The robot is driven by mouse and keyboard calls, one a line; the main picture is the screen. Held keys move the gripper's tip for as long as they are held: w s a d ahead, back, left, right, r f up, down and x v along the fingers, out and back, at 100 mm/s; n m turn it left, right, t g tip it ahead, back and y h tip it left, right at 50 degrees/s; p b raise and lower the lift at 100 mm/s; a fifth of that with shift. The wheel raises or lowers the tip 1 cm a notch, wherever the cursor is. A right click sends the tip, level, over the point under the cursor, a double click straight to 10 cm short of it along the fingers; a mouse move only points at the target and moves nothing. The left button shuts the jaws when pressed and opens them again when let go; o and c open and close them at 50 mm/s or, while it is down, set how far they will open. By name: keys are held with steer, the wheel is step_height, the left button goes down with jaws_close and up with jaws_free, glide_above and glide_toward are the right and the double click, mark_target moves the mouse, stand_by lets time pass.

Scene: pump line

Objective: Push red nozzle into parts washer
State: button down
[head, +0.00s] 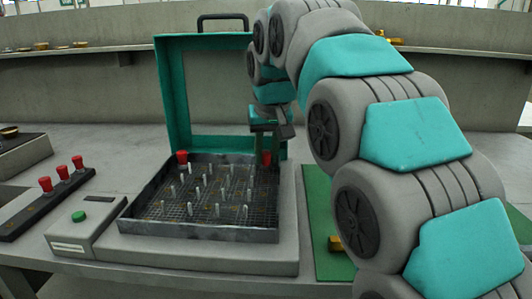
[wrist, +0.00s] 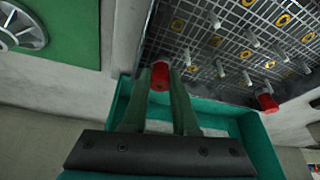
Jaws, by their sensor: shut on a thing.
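The parts washer (head: 200,255) is a grey box with a raised teal lid (head: 222,95) and an open mesh basket (head: 200,235) with several upright pins. My gripper (head: 264,150) is at the basket's back right corner, pointing down. It is shut on a red nozzle (head: 267,157), which also shows between the fingers in the wrist view (wrist: 160,76). Whether that nozzle is seated on a pin is hidden. Another red nozzle (head: 182,156) stands at the back left corner of the basket; it shows at the right in the wrist view (wrist: 267,102).
A dark rack (head: 40,208) with three red nozzles (head: 62,172) lies left of the washer. A control box with a green button (head: 79,217) sits at the washer's left side. A green mat (head: 318,205) lies to the right, partly behind my arm, with a brass part (head: 336,243).

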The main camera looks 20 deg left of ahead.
steer(key=shift+f, duration=0.35)
stand_by(0.4)
steer(key=c, duration=0.6)
jaws_free()
steer(key=shift+r, duration=0.1)
steer(key=shift+p+v, duration=0.65)
steer(key=shift+v, duration=2.3)
